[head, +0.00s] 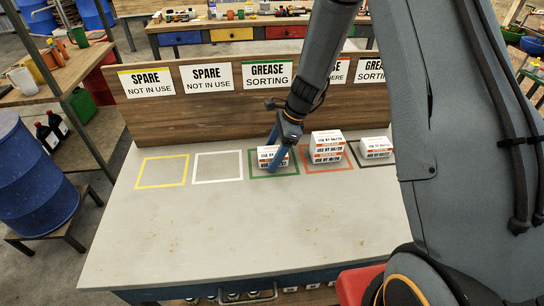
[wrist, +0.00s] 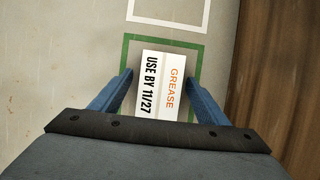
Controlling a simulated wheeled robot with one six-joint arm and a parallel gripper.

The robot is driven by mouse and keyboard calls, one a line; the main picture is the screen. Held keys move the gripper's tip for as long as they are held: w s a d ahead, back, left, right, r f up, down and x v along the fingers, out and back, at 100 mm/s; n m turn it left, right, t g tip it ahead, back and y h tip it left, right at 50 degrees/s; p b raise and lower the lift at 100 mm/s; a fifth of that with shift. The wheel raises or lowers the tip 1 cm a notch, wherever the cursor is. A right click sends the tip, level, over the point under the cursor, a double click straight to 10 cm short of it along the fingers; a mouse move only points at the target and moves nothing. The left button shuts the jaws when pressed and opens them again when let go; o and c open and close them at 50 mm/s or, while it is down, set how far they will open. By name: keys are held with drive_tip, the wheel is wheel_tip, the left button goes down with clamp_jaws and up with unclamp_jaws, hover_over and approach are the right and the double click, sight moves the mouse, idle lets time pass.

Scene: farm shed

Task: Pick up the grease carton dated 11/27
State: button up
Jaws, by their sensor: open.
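The grease carton dated 11/27 (wrist: 160,85) is white with orange "GREASE" and black "USE BY 11/27" lettering. It lies inside the green square (wrist: 127,50) on the bench. In the head view the carton (head: 272,153) is partly covered by my gripper (head: 275,157). In the wrist view my gripper (wrist: 160,88) is open, with one blue finger on each side of the carton. Small gaps show between the fingers and the carton's sides. The carton's lower end is hidden by the gripper body.
Stacked white cartons (head: 326,145) stand in the orange square to the right, and another carton (head: 376,147) is in the dark square beyond. The yellow (head: 163,171) and white (head: 217,166) squares on the left are empty. A wooden sign board (head: 150,107) rises behind.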

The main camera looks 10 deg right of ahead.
drive_tip(key=shift+f, duration=0.15)
drive_tip(key=c, duration=1.2)
